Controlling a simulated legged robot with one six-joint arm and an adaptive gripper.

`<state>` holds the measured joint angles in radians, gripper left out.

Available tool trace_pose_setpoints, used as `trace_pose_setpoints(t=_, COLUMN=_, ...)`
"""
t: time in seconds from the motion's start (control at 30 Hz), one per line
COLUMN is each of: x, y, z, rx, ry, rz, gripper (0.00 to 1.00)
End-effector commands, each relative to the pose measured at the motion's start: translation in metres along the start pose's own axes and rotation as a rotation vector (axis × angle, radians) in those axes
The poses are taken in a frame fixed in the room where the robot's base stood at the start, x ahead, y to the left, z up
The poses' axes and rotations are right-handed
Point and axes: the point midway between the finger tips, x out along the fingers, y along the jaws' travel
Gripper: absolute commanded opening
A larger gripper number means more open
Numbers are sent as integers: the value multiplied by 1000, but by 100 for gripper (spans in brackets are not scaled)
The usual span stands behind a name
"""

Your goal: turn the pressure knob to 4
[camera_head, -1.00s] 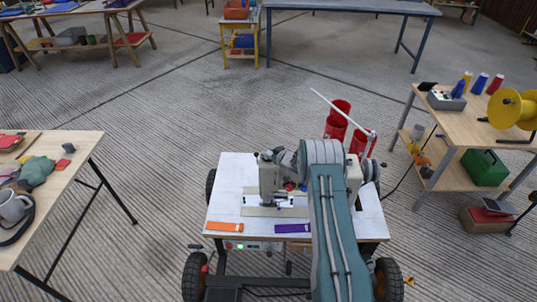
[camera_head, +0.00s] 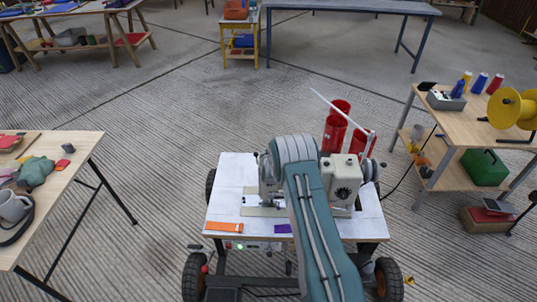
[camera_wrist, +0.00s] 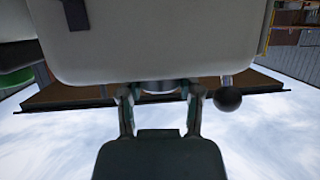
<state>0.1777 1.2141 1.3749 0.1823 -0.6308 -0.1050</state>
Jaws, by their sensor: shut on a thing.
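A pale sewing machine (camera_head: 345,172) stands on a white-topped cart (camera_head: 228,185). A dark dial (camera_head: 343,193) shows on its right-hand part. My arm crosses in front of the machine and hides its middle and my gripper in the head view. In the wrist view the machine's pale body (camera_wrist: 150,45) fills the upper part. My gripper (camera_wrist: 160,94) has one finger on each side of a round silver knob (camera_wrist: 160,87), shut on it. This appears to be the pressure knob. Its number marks cannot be read.
A black ball-ended lever (camera_wrist: 227,98) sticks out close to the right of my gripper. An orange strip (camera_head: 223,226) and a partly hidden purple strip (camera_head: 283,229) lie on the cart's front. Red cylinders (camera_head: 335,130) stand behind. Tables flank the cart on both sides.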

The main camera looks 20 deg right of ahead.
Motion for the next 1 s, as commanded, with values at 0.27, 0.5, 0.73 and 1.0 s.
trace_pose_setpoints(t=0.27, x=0, y=-2, z=4, rx=63, ry=-7, rz=150, gripper=0)
trace_pose_setpoints(t=0.5, x=0, y=-2, z=4, rx=103, ry=-7, rz=244, gripper=0)
trace_pose_setpoints(t=0.73, x=0, y=-2, z=4, rx=122, ry=-6, rz=290, gripper=0)
trace_pose_setpoints(t=1.0, x=0, y=-2, z=4, rx=126, ry=-7, rz=303, gripper=0)
